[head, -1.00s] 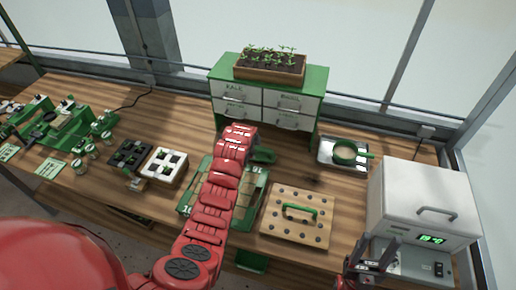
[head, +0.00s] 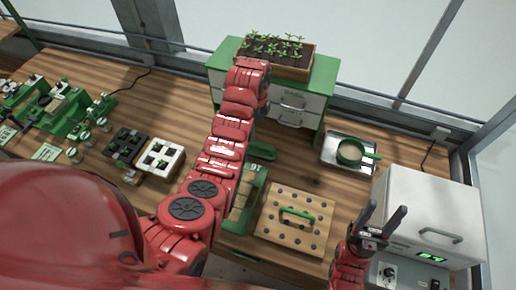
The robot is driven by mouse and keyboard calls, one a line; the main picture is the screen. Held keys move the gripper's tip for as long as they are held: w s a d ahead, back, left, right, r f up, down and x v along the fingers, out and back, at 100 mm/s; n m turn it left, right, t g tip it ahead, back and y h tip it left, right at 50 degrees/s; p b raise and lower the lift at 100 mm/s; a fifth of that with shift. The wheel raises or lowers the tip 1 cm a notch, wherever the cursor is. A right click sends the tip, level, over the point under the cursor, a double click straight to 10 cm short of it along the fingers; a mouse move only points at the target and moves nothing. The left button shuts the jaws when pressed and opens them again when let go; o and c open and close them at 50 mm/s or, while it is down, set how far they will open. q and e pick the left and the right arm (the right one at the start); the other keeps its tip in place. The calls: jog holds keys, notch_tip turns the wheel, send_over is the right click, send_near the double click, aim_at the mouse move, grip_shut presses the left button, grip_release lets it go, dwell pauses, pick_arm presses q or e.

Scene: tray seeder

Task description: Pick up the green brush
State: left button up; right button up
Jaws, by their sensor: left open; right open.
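I cannot pick out a green brush for certain. A green object (head: 262,150) lies on the bench in front of the drawer cabinet, partly hidden behind my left arm; its shape is too small to tell. My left arm reaches up across the middle of the head view, its end in front of the cabinet; its fingers are hidden. My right gripper (head: 381,225) is open and empty, fingers pointing up, in front of the white box at the right.
A green-topped drawer cabinet (head: 325,80) bears a seedling planter (head: 309,62). A wooden board with holes (head: 270,226), a metal tray (head: 329,155) with a green-handled round pan (head: 350,151), and a white box with a display (head: 430,205) stand to the right. Seed trays (head: 168,172) lie left.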

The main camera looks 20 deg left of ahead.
pick_arm(q)
jog(key=b, duration=1)
send_over(258, 150)
jog(key=f, duration=1.1)
jog(key=shift+s, duration=0.3)
jog(key=shift+w+f, duration=0.1)
jog(key=shift+w, duration=0.05)
notch_tip(258, 150, down, 2)
jog(key=p, duration=0.2)
jog(key=shift+w+p, duration=0.1)
jog(key=shift+p, duration=0.3)
jog(key=shift+w+f+p, duration=0.15)
jog(key=shift+f+p, duration=0.2)
jog(key=shift+f, duration=1.05)
jog(key=c, duration=1.4)
jog(key=shift+c, duration=0.2)
jog(key=shift+r, duration=0.15)
